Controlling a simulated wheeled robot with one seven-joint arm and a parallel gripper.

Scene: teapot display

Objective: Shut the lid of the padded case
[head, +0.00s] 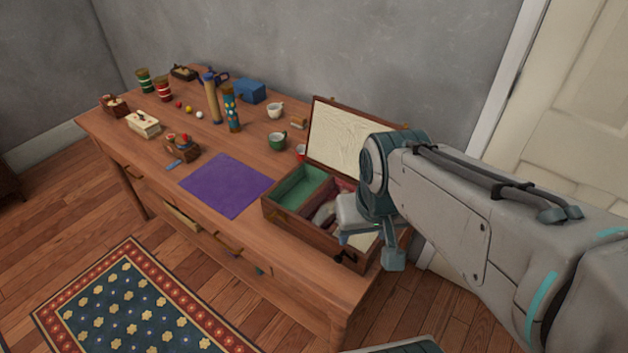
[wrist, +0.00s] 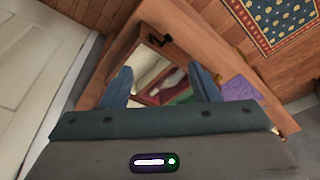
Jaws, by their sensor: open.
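The padded case (head: 297,220) is a brown wooden box at the right end of the table. Its lid (head: 345,138) stands raised at the back, with a cream padded inner face. Inside are a green compartment (head: 297,188) and reddish compartments, partly hidden by my arm. A pale item (head: 325,212) lies inside. My gripper (wrist: 162,88) is open above the case in the wrist view, its two fingers apart over the compartments. In the head view my wrist hides part of the lid and the case's right side. The case (wrist: 122,58) also shows below the fingers.
A purple mat (head: 228,185) lies left of the case on the wooden table (head: 310,285). A green cup (head: 277,141) and a white cup (head: 275,110) stand behind it. Tall figures, a blue box (head: 250,91) and small boxes stand farther left. A wall is behind the table.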

